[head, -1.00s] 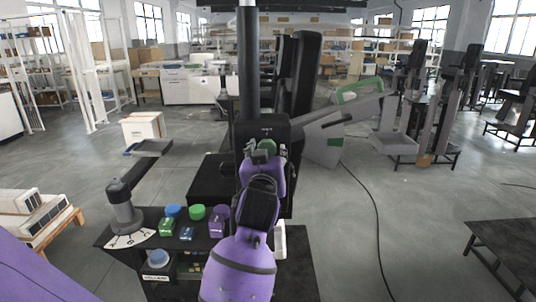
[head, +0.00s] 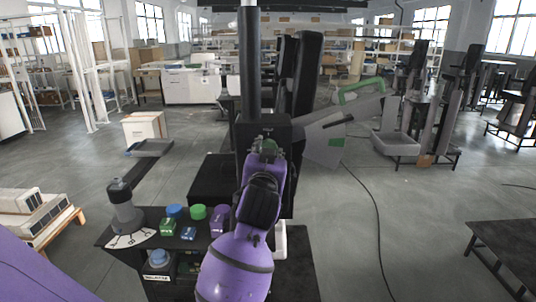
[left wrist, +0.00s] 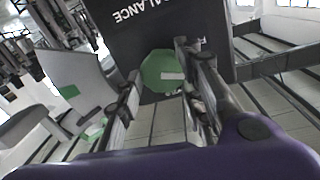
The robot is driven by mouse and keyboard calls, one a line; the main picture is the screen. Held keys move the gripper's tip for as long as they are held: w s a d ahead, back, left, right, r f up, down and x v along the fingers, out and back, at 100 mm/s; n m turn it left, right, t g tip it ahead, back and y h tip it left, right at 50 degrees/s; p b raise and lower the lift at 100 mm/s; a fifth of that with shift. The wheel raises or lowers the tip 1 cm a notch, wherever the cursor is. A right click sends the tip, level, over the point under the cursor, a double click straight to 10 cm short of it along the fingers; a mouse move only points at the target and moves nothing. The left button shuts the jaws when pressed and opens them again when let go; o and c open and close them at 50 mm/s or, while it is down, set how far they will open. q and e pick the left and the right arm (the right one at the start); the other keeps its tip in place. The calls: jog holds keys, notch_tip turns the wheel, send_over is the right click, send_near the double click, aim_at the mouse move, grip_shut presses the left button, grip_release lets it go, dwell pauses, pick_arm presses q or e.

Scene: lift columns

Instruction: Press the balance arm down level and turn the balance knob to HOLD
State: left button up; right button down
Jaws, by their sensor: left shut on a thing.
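The green balance knob (head: 268,146) is on the front of a black box (head: 246,133) on the column. In the left wrist view the knob (left wrist: 163,72) carries a white mark, and the box face above it reads BALANCE. My left gripper (head: 268,154) is at the knob and shut on it, with a finger on each side. The balance arm appears to be the grey piece with a green handle (head: 362,89), right of the box. It slopes up to the right, and its grey plate (head: 318,150) has a green patch. My right gripper is not in view.
A control panel at lower left holds a grey lever (head: 124,207) on a lettered dial, coloured caps and a blue button (head: 158,257). A black table (head: 520,245) stands at right. A cable (head: 373,200) crosses the open floor.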

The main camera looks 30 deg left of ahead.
pick_arm(q)
jog(key=shift+w+d+f+m, duration=0.1)
jog(key=shift+f+m, duration=0.05)
jog(key=shift+m, duration=0.5)
jog(key=shift+d+f+m, duration=0.1)
jog(key=shift+m, duration=0.55)
jog(key=shift+f, duration=0.1)
jog(key=o, duration=1)
jog(key=shift+o, duration=0.2)
jog(key=v, duration=1.2)
jog(key=shift+r, duration=0.25)
